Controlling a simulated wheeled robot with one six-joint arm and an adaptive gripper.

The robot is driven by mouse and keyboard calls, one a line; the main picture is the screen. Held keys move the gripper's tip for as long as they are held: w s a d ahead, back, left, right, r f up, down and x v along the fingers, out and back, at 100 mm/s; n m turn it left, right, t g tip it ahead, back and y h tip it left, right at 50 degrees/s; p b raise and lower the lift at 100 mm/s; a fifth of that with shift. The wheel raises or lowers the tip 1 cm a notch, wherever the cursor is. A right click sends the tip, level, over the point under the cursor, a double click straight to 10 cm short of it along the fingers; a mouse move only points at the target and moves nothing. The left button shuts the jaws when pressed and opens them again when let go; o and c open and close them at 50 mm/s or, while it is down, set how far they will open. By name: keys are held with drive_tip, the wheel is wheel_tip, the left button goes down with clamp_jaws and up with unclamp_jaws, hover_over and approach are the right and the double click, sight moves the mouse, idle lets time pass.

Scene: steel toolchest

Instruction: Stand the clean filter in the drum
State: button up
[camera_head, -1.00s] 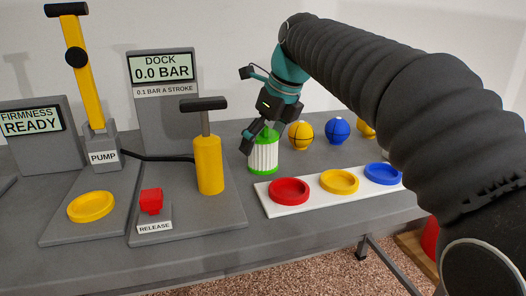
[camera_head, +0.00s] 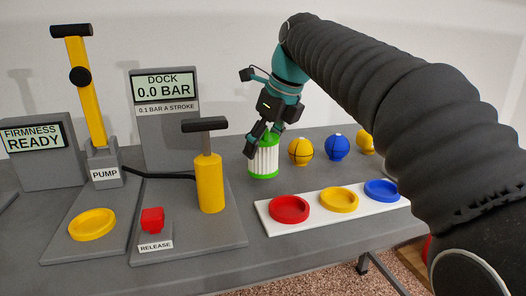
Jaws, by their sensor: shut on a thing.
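The clean filter (camera_head: 263,160) is a white pleated cylinder with bright green end caps. It is upright over the grey bench, left of the balls and behind the white tray. My gripper (camera_head: 262,141) reaches down from above and is shut on the filter's top, partly covering its green cap. I cannot tell for sure whether the filter's base touches the bench. I cannot make out a drum; a sliver of something red (camera_head: 427,248) shows behind my arm at the right edge.
A white tray (camera_head: 264,216) with red, yellow and blue dishes lies in front of the filter. Orange (camera_head: 301,152) and blue (camera_head: 337,148) balls stand right of it. The yellow dock cylinder (camera_head: 210,185), pump (camera_head: 106,176) and red release button (camera_head: 152,219) stand left.

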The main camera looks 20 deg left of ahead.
drive_tip(key=w+d+r+p, duration=0.2)
drive_tip(key=w+d+r, duration=0.5)
drive_tip(key=d, duration=0.2)
drive_tip(key=shift+w+r+p, duration=0.3)
drive_tip(key=shift+r+p, duration=0.05)
drive_tip(key=shift+p, duration=0.05)
